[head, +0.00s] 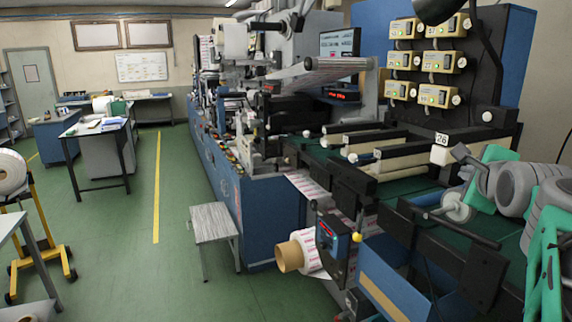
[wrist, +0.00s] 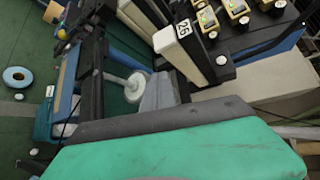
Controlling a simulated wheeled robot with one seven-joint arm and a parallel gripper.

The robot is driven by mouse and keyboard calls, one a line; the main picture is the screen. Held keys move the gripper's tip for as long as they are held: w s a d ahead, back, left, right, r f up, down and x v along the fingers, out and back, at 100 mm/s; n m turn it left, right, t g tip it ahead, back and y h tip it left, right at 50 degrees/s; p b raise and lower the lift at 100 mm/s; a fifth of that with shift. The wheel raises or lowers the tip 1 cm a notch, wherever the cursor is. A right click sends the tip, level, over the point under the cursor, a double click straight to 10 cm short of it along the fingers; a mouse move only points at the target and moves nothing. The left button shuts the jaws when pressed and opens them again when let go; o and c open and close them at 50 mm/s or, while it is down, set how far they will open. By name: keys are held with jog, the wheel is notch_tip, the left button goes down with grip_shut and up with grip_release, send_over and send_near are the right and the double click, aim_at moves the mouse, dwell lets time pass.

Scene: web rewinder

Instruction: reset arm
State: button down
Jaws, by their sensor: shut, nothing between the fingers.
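My arm, green and grey, is folded at the right edge of the head view. My gripper (head: 467,157) appears as a small dark end in front of the arm's grey joints, beside the white "26" tag (head: 442,150). It is shut and empty, held above the near end of the web rewinder (head: 262,215). In the wrist view, a green and dark grey part of my arm fills the bottom, and the fingertips are not clear. The "26" tag (wrist: 180,38) shows upper right of centre there.
A white roller disk (head: 455,207) sits close below my gripper. Dark machine rails and yellowish control boxes (head: 434,96) are nearby. A printed roll on a brown core (head: 290,256) juts out at the front. A grey stool (head: 213,222) stands left. The green aisle floor is free.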

jog(key=a+f+n+g+y, duration=0.2)
jog(key=a+f+n, duration=0.5)
jog(key=a+f, duration=0.25)
jog(key=s+a+f+n+g+y, duration=0.1)
jog(key=s+a+f+n+g, duration=0.2)
jog(key=s+a+f+n, duration=0.5)
jog(key=s+a+f+n+g+y, duration=0.2)
jog(key=s+a+f+n+g, duration=0.2)
jog(key=s+a+f+n, duration=0.4)
notch_tip(320, 180, down, 6)
jog(key=shift+r+n, duration=0.1)
jog(key=shift+n, duration=0.5)
